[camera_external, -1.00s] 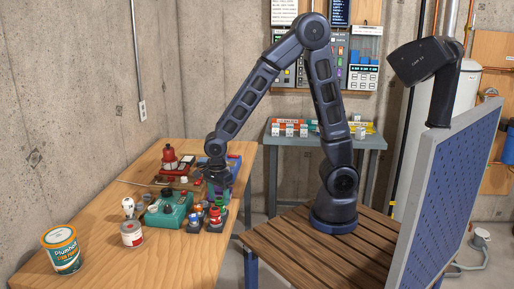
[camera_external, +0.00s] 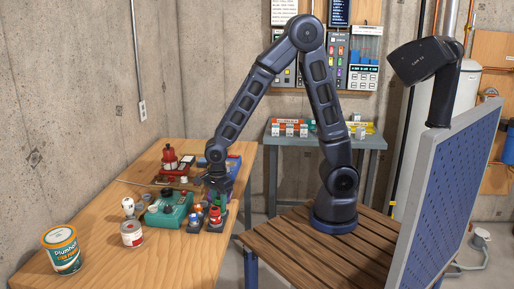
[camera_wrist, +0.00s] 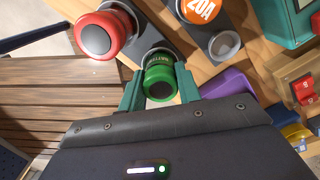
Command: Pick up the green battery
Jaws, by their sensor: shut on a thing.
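The green battery (camera_wrist: 159,79) is a small green cylinder with a dark round end, in the middle of the wrist view. My gripper (camera_wrist: 160,88) has its two green fingers on either side of it and is shut on it. The battery's far end lies over a grey holder (camera_wrist: 158,40); whether it still touches the holder I cannot tell.
A red cylinder (camera_wrist: 99,35) stands just left of the battery, and an orange one marked 20A (camera_wrist: 200,8) is to the right. A teal box (camera_external: 167,212), a red-labelled can (camera_external: 131,233) and a paint tin (camera_external: 61,250) stand on the table (camera_external: 100,215).

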